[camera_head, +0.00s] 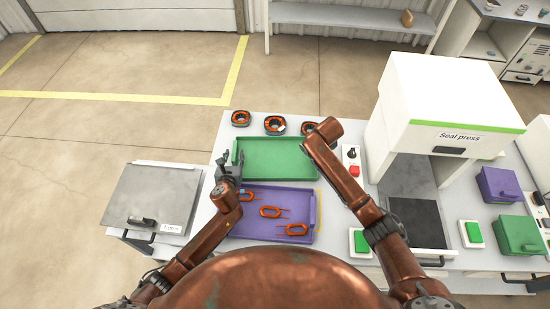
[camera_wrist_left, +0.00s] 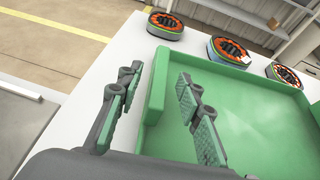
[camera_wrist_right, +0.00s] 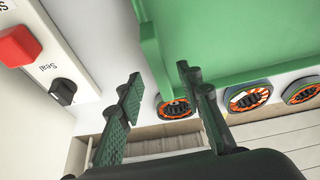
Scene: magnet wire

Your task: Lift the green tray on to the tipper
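The green tray (camera_head: 275,160) lies flat on the white table and looks empty. My left gripper (camera_head: 228,170) is at its left edge. In the left wrist view the fingers of this gripper (camera_wrist_left: 160,75) are open, one on each side of the green tray's wall (camera_wrist_left: 157,85). My right gripper is hidden behind my arm in the head view. In the right wrist view it (camera_wrist_right: 158,74) is open, its fingers apart around the line of the green tray's side wall (camera_wrist_right: 153,50). A grey-topped unit (camera_head: 155,195) at the left, with a small blurred label, may be the tipper.
A purple tray (camera_head: 312,205) with several orange coils lies just in front of the green tray. Ring-shaped orange parts (camera_head: 275,124) stand behind it. A switch panel (camera_head: 351,158) is close on its right, then the seal press (camera_head: 440,90). A gap separates table and grey-topped unit.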

